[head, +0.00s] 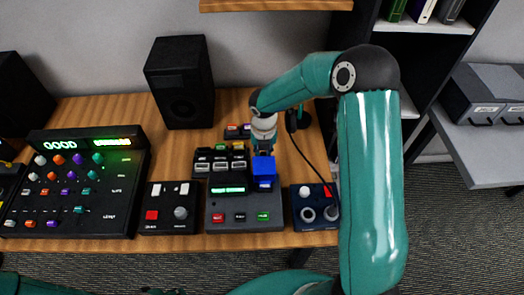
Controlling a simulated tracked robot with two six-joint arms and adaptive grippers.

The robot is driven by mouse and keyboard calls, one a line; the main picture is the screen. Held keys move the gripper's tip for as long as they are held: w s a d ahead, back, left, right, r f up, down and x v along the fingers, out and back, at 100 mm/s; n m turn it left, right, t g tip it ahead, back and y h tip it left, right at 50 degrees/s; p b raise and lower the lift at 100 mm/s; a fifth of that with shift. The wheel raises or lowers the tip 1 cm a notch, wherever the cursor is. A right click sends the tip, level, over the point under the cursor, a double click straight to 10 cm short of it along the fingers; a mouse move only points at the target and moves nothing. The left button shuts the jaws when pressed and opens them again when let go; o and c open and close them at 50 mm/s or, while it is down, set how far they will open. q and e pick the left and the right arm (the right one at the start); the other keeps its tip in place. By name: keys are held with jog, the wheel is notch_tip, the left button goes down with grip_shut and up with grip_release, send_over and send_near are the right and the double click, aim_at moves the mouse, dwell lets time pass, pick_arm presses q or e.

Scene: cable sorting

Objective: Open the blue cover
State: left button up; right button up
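The blue cover (264,171) is a small bright blue box shape at the back right of a grey device (244,213) with a lit green display. It looks closed, though its upper part is partly hidden by my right gripper. My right gripper (264,153) points down from above, right at the top of the cover. At this size I cannot tell whether it touches the cover or how far its fingers are apart. My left gripper is not in view.
A dark box with a red button and two round sockets (316,207) stands right of the device, a black button box (170,208) left of it. A large mixer panel (78,185) fills the left. A black speaker (180,82) stands behind. A black cable hangs near my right arm.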

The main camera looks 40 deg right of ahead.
jog(key=o, duration=0.4)
jog(key=shift+r, duration=0.1)
jog(key=r, duration=0.7)
jog(key=s+r, duration=0.1)
jog(key=r, duration=0.3)
jog(key=shift+a+r, duration=0.35)
